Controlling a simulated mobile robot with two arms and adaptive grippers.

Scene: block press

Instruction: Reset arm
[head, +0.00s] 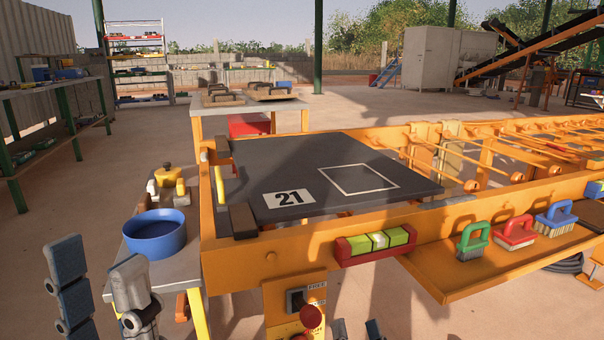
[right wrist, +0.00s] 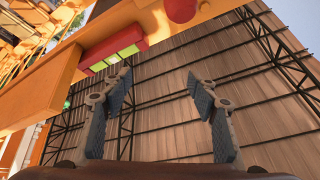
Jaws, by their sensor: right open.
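My left gripper (head: 98,255) is at the lower left of the head view. Its two fingers point up and stand apart, with nothing between them. It is in front of the small side table with the blue bowl. My right gripper (head: 357,325) shows only its fingertips at the bottom edge, just right of the control box with the red button (head: 311,316). In the right wrist view, the right gripper (right wrist: 158,78) is open and empty, its fingers pointing up below the orange frame.
The orange press table (head: 268,255) carries a dark plate (head: 270,165) marked 21. A red-green level (head: 376,243) is on its front. The blue bowl (head: 155,233) stands at left.

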